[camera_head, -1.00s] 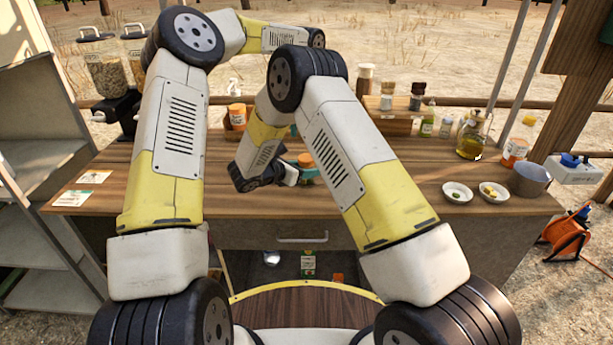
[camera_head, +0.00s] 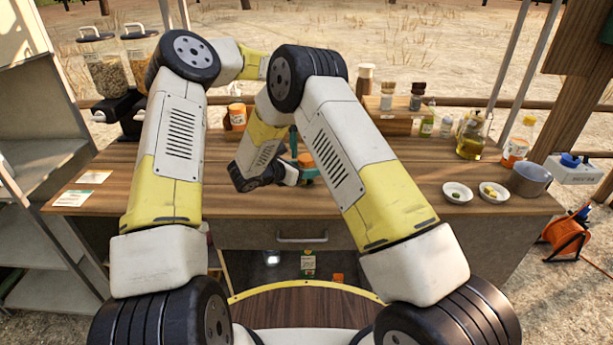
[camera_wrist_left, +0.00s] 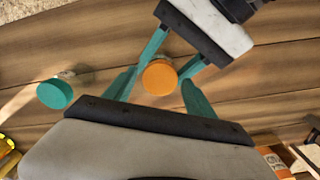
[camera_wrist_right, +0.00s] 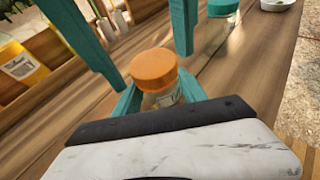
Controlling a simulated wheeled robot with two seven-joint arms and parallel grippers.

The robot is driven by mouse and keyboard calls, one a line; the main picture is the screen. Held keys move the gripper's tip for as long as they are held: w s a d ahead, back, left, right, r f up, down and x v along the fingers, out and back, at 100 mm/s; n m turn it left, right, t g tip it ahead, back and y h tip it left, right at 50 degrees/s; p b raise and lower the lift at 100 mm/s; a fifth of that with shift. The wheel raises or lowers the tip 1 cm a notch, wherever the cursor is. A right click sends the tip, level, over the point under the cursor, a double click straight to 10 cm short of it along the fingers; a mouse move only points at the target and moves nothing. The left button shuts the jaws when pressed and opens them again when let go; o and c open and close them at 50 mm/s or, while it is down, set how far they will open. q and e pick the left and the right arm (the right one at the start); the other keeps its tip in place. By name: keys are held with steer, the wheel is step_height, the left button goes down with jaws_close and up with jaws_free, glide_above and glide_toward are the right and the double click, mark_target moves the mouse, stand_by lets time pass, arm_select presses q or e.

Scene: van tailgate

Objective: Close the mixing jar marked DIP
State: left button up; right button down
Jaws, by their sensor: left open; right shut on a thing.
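A clear jar (camera_wrist_right: 165,97) with an orange lid (camera_wrist_right: 153,68) stands above the wooden counter; its label is too partial to read. My right gripper (camera_wrist_right: 158,86) is shut on the jar's body, below the lid. The orange lid also shows in the left wrist view (camera_wrist_left: 160,77) and in the head view (camera_head: 305,159). The lid sits on top of the jar; I cannot tell how tight it is. My left gripper (camera_wrist_left: 158,82) is open above the lid, one finger on each side with gaps. My right arm hides part of this in the head view.
A second jar with a teal lid (camera_wrist_left: 55,93) stands close by. Two small white bowls (camera_head: 457,192) and a grey pot (camera_head: 530,179) are at the right. A wooden rack with shakers (camera_head: 393,123) and an oil bottle (camera_head: 471,139) stand at the back.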

arm_select(q)
steer(key=shift+f, duration=0.15)
jaws_close()
steer(key=shift+o, duration=0.8)
jaws_free()
step_height(320, 180, up, 12)
arm_select(e)
steer(key=c, duration=0.6)
jaws_free()
steer(key=v, duration=0.8)
